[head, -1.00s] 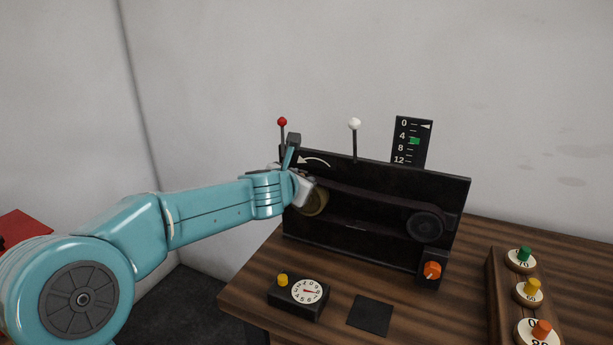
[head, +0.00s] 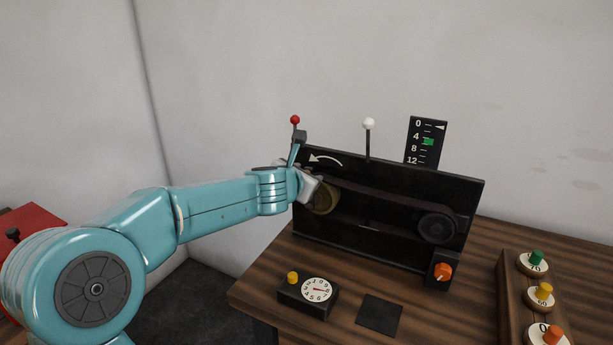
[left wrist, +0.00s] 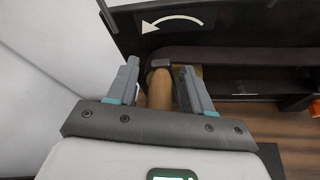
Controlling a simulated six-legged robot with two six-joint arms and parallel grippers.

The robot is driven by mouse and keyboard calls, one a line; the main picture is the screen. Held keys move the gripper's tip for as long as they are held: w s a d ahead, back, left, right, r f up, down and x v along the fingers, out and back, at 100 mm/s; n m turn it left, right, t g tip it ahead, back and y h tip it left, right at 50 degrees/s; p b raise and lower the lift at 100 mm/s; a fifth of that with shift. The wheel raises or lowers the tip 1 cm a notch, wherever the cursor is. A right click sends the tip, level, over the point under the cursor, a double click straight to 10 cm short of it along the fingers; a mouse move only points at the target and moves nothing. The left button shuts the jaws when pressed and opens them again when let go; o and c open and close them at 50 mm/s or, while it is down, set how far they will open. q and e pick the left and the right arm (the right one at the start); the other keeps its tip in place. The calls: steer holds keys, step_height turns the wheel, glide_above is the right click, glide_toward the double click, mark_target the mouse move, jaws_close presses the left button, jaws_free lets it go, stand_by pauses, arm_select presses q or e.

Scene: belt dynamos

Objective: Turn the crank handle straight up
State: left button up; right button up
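The black dynamo panel (head: 380,170) stands on the wooden table, with a brass-coloured wheel (head: 326,199) at its left and a dark pulley (head: 437,225) at its right. My left gripper (head: 303,178) is in front of the panel's left end, by the brass wheel. In the left wrist view the tan crank handle (left wrist: 160,90) stands between the two fingers of the left gripper (left wrist: 160,72), with a small gap seeming to show on each side. The gripper looks open around it. In the head view the handle is hidden behind the gripper. My right gripper is not in view.
A white curved arrow (head: 325,160) on the panel points left.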

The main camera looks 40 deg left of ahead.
arm_select(q)
steer(key=shift+d, duration=0.3)
steer(key=p+v, duration=0.3)
steer(key=v, duration=1.3)
steer(key=shift+s+a+r, duration=0.1)
